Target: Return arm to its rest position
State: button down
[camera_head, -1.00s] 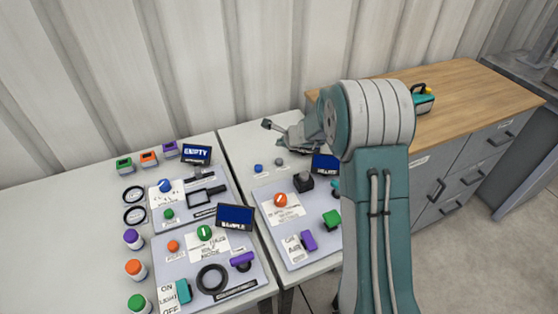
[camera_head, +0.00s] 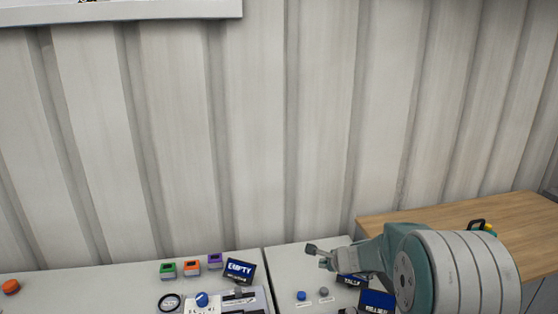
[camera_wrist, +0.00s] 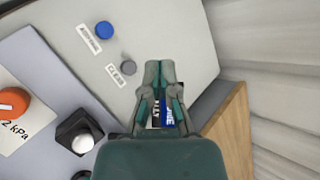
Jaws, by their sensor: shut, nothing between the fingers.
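My gripper (camera_head: 318,254) shows in the head view at the end of my grey and teal arm, over the back of the right white table (camera_head: 283,262). In the wrist view, my gripper (camera_wrist: 160,66) is shut with its fingertips together and nothing between them. It is above the table near a grey button (camera_wrist: 127,68) and a blue button (camera_wrist: 105,31). My fingers partly hide a small blue display (camera_wrist: 168,116) below them. My arm is bent, and its large elbow covers the right part of the head view.
A display reading EMPTY (camera_head: 239,270) stands on the left table, beside green (camera_head: 167,270), orange (camera_head: 191,268) and purple (camera_head: 215,261) blocks. A wooden-topped cabinet (camera_head: 440,214) stands at the right. A ribbed wall (camera_head: 240,150) rises behind the tables. An orange knob (camera_wrist: 14,103) shows in the wrist view.

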jog(key=s+a+r+n+g, duration=0.2)
jog(key=s+a+r+n, duration=0.2)
jog(key=s+r+n, duration=0.85)
jog(key=s+d+r+n+h, duration=0.1)
jog(key=s+d+n+h, duration=0.1)
jog(key=s, duration=1)
jog(key=s+d+r+n+h, duration=0.1)
jog(key=s+n, duration=0.4)
jog(key=s, duration=0.8)
jog(key=d+h, duration=0.1)
jog(key=d, duration=0.1)
jog(key=shift+s+d+g, duration=0.15)
jog(key=shift+d+g, duration=0.15)
jog(key=shift+a, duration=0.2)
